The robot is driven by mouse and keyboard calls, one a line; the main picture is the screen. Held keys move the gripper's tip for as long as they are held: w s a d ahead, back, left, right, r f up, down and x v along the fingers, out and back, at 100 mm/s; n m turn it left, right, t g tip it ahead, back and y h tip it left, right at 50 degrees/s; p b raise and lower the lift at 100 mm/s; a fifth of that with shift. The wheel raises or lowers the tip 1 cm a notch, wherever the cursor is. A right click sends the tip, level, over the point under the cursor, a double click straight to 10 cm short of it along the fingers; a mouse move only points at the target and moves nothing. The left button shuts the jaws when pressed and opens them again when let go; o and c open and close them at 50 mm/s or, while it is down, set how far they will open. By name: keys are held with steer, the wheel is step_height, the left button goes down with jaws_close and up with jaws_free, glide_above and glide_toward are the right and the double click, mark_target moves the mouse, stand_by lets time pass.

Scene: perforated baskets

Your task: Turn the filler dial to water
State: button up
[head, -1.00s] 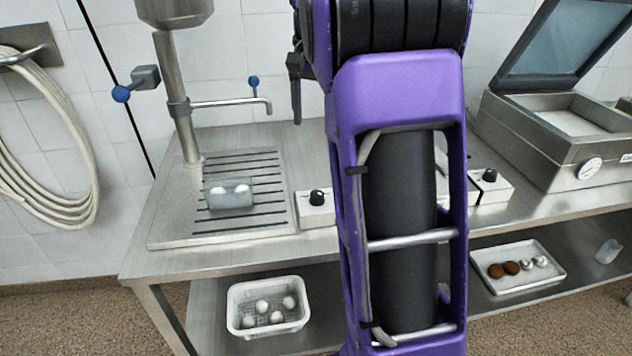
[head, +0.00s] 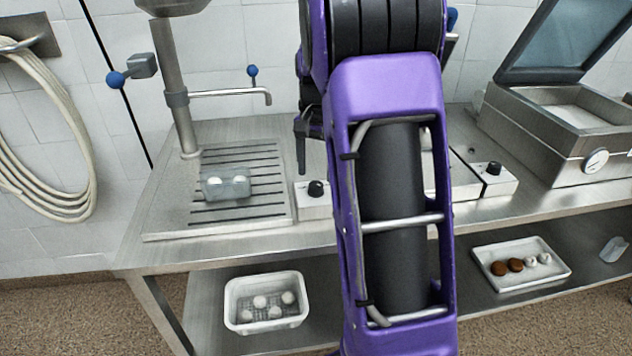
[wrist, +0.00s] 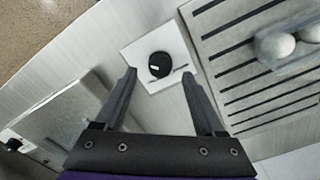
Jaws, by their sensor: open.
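A black round dial (head: 315,188) sits on a small white box (head: 312,206) beside the slatted drain tray, near the steel filler column (head: 177,100). In the wrist view the dial (wrist: 160,65) shows a small white mark; no label can be read. My gripper (wrist: 158,74) is open and empty, its fingertips on either side of the dial in the picture. In the head view one dark finger (head: 301,150) hangs above and just behind the dial, apart from it; the rest is hidden by my arm.
A clear perforated basket (head: 226,184) with white balls stands on the drain tray (head: 165,225). A second dial (head: 493,168) sits at right by the open-lidded machine (head: 585,150). A white basket (head: 266,283) and white tray (head: 480,258) are on the lower shelf.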

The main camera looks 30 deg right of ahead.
mark_target(316, 183)
steer(key=shift+f, duration=1.55)
steer(key=shift+c, duration=0.2)
jaws_close()
